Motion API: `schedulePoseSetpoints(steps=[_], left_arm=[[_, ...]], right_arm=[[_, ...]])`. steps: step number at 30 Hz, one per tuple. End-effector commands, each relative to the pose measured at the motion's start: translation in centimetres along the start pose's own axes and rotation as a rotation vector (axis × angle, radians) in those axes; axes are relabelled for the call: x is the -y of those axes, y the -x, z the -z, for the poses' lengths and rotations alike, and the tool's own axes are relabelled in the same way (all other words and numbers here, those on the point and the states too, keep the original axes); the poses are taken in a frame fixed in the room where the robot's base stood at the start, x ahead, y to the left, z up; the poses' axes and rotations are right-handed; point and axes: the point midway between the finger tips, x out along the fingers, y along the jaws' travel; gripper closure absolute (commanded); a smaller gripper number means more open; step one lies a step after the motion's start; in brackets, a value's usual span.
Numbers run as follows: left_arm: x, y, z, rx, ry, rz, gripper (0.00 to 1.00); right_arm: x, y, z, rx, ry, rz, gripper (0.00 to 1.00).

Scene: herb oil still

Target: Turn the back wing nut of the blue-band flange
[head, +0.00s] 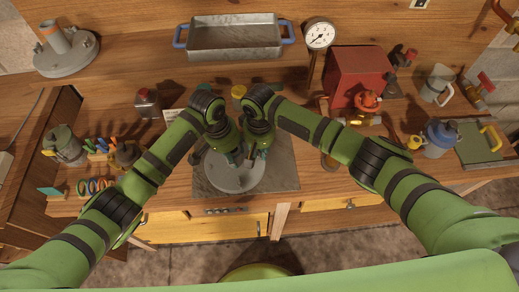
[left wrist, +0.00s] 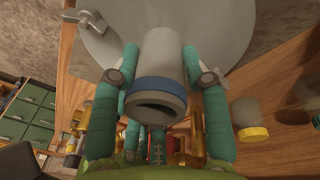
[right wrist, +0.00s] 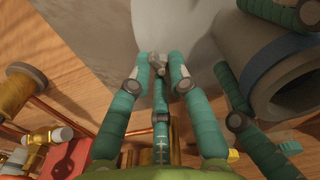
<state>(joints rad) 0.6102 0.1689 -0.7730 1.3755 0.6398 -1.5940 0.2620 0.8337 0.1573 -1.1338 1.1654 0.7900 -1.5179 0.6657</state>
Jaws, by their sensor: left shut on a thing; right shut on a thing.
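The blue-band flange shows as a pale grey disc (head: 232,178) on a dark mat in the head view, mostly under my two hands. Its grey pipe with the blue band (left wrist: 158,88) stands between the teal fingers of my left gripper (left wrist: 165,62), which is shut on it. My right gripper (right wrist: 160,62) is shut on a small grey wing nut (right wrist: 158,65) on the disc, beside the pipe. Another wing nut (left wrist: 88,20) shows on the disc in the left wrist view. The pipe and left fingers also show at the right of the right wrist view.
A second flange with an orange-band pipe (head: 66,65) stands at the back left. A metal tray (head: 235,40), a gauge (head: 319,36) and a red box (head: 357,72) stand behind. Jars and tools (head: 88,170) stand left; a blue-topped jar (head: 438,135) stands right.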

Motion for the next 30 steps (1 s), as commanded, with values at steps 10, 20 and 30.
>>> schedulePoseSetpoints(steps=[10,20,30], left_arm=[[-0.27,-0.18,0.0,-0.002,-0.003,-0.006,1.0],[-0.32,-0.18,0.02,-0.003,-0.003,-0.007,1.0],[-0.26,-0.18,-0.02,-0.001,-0.002,-0.006,1.0]], right_arm=[[0.46,0.06,0.01,-0.004,0.241,0.007,1.0],[0.59,0.08,-0.01,-0.004,0.245,0.01,0.59],[0.31,0.09,0.01,-0.002,0.241,0.004,0.59]])
